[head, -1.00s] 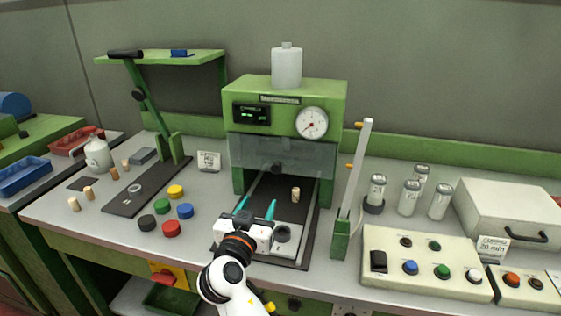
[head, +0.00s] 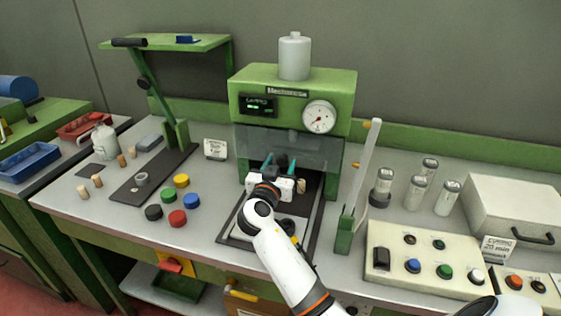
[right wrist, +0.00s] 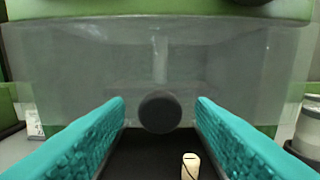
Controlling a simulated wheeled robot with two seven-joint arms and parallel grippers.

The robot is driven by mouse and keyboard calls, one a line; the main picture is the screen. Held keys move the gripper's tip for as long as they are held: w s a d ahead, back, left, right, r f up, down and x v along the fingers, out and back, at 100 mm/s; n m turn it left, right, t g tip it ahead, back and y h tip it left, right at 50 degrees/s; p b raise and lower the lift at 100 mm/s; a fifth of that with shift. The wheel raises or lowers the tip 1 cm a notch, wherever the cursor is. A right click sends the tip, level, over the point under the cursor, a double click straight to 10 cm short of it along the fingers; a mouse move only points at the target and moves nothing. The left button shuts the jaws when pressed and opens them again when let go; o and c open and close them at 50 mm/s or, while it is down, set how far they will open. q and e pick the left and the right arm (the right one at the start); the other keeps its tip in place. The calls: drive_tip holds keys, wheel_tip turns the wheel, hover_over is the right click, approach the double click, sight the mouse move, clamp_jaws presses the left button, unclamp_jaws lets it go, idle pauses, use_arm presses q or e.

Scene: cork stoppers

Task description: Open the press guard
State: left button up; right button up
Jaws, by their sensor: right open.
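The green press (head: 243,95) stands at the back middle of the bench. Its clear guard (head: 322,150) hangs across the front, below the gauge, with open space under its lower edge; it fills the upper right wrist view (right wrist: 80,70). A dark round knob (right wrist: 160,111) on the guard shows between my fingers there. My right gripper (head: 280,164) is open in front of the guard, its teal fingers on either side of the knob, not closed on it. In the head view the gripper hides the knob. My left gripper is out of view.
A cork (head: 301,185) stands on the dark track under the press; it also shows in the right wrist view (right wrist: 190,166). A green-based upright lever (head: 346,225) stands right of the track. Coloured caps (head: 177,217) lie left, a button panel (head: 425,252) right.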

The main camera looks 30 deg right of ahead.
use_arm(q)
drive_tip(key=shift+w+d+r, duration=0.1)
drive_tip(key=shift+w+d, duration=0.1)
use_arm(e)
drive_tip(key=shift+w+d, duration=0.2)
drive_tip(key=shift+d, duration=0.1)
clamp_jaws()
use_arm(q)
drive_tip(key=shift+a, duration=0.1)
use_arm(e)
drive_tip(key=shift+a, duration=0.1)
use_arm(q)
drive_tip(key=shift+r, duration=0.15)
